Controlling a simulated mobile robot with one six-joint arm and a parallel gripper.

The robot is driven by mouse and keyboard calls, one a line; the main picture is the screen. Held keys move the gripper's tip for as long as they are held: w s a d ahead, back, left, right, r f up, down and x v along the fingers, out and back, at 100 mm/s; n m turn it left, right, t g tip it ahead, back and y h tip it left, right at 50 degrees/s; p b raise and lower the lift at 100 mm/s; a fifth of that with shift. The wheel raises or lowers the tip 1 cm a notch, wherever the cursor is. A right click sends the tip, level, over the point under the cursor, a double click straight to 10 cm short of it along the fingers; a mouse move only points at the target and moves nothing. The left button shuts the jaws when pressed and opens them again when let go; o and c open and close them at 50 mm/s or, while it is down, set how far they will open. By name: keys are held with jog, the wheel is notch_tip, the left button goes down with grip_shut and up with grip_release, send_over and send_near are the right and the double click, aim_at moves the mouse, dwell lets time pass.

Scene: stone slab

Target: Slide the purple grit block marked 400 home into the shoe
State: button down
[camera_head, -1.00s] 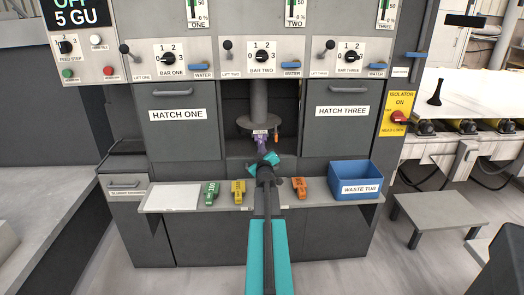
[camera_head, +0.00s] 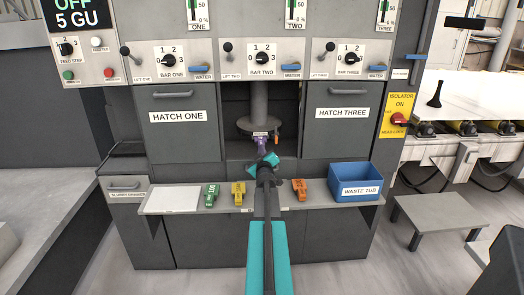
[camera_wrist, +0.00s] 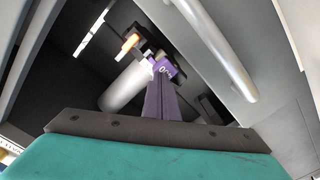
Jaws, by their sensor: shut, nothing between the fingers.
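The purple block (camera_head: 262,144) is up in the open middle bay, under the round plate of the grinding head (camera_head: 259,122). In the wrist view the purple block (camera_wrist: 163,98) runs away from me toward the head, with part of a light marking at its far end; I cannot read the whole number. The shoe is mostly hidden, and I cannot tell how far the block sits in it. My gripper (camera_head: 265,160) is shut and empty, just below and in front of the block. In the wrist view its dark edge (camera_wrist: 155,132) crosses the block's near end; contact is unclear.
A shelf (camera_head: 330,203) below holds a green block (camera_head: 211,194), a yellow block (camera_head: 238,193), an orange block (camera_head: 299,189) and a blue waste tub (camera_head: 355,180). Closed hatches one (camera_head: 180,135) and three (camera_head: 336,130) flank the bay. An orange piece (camera_wrist: 130,41) shows by the head.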

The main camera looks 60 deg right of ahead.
jog(key=shift+v, duration=1.45)
jog(key=p+v, duration=0.1)
jog(key=v, duration=1)
jog(key=shift+a+r, duration=0.15)
jog(key=shift+a, duration=0.1)
jog(key=shift+p+v, duration=1.15)
jog(key=shift+p, duration=1.65)
jog(key=shift+s+f, duration=0.15)
jog(key=shift+f, duration=0.05)
